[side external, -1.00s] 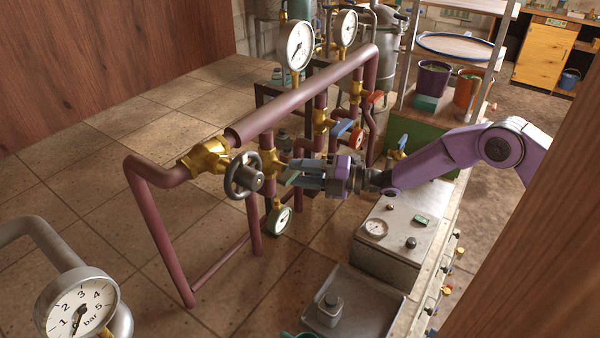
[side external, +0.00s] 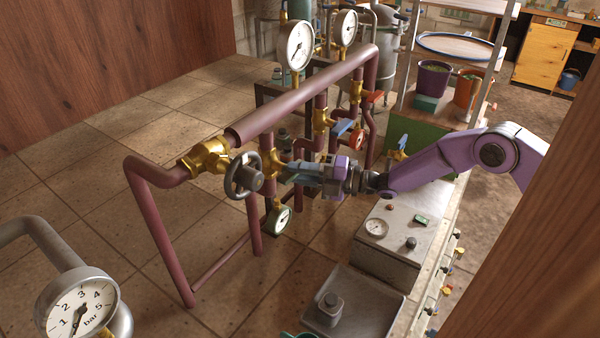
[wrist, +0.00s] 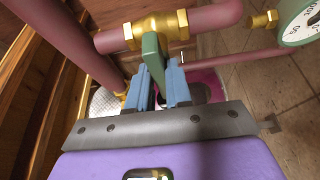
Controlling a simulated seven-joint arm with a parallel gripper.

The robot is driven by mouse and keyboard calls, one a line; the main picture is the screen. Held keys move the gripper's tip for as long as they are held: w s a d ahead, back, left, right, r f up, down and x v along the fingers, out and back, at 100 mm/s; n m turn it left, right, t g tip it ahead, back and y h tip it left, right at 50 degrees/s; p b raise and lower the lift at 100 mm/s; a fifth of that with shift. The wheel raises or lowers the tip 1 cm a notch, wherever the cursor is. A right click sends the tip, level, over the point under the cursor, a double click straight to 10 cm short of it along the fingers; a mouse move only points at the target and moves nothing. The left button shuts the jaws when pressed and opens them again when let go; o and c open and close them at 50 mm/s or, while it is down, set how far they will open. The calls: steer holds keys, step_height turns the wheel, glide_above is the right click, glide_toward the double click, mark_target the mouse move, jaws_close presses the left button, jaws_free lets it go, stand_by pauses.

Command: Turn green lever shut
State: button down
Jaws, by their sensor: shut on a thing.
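The green lever (wrist: 152,50) sticks out from a brass valve (wrist: 157,27) on a dark red pipe, in the wrist view. My gripper (wrist: 161,72) has its two blue-grey fingers on either side of the lever and is shut on it. In the side view my gripper (side external: 288,171) is beside the brass valve (side external: 270,163) on the upright pipe, pointing left. There the fingers mostly hide the green lever.
A dark handwheel (side external: 243,177) is close to the left of my fingertips. A round green-rimmed gauge (side external: 281,219) hangs just below. A blue lever (side external: 343,126) and a red lever (side external: 373,97) are on pipes behind. A grey control box (side external: 392,240) stands below my arm.

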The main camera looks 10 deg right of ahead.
steer(key=c, duration=1.1)
jaws_free()
steer(key=shift+d, duration=0.1)
steer(key=v, duration=1.7)
steer(key=shift+d, duration=0.2)
